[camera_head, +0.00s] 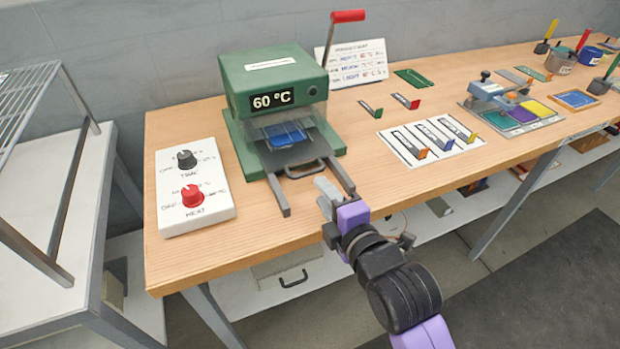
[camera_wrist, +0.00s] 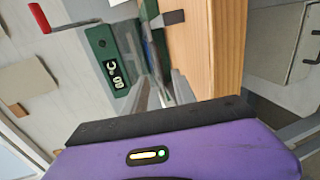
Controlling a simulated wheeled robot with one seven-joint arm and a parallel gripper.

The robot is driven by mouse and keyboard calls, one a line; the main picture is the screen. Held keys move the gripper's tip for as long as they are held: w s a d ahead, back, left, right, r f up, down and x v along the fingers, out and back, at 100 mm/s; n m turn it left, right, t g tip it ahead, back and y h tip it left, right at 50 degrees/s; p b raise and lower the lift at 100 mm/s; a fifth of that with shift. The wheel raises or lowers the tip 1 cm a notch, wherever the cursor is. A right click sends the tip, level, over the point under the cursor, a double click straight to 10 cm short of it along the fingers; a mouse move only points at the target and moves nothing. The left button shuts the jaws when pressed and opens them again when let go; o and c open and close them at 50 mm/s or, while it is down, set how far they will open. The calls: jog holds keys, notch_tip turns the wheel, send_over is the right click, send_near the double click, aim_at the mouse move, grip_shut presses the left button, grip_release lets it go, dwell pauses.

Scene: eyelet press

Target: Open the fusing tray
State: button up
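The fusing tray (camera_head: 288,155) is a dark grey plate at the front of the green press (camera_head: 273,90), between two grey rails. A bar handle (camera_head: 305,170) sticks out from its front. A blue piece (camera_head: 285,134) shows on it, under the press's clear front. The tray's rear is hidden inside the press. My gripper (camera_head: 324,197) is in front of the press, to the right of and nearer than the handle, apart from it. Its grey fingers appear parted with nothing between them. The wrist view shows the green press (camera_wrist: 110,65) sideways beyond the fingers (camera_wrist: 161,92).
A control box (camera_head: 195,186) with black and red knobs stands left of the press. The press's red-handled lever (camera_head: 346,17) is raised. A white board (camera_head: 430,143) with several tools lies to the right. The wooden table's front edge (camera_head: 235,262) runs beneath my arm.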

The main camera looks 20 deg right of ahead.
aim_at(309, 174)
jog(key=x, duration=0.6)
jog(key=shift+w+f, duration=0.1)
jog(key=shift+w, duration=0.25)
jog(key=shift+c, duration=0.4)
grip_shut()
jog(key=shift+s, duration=0.1)
dwell(0.6)
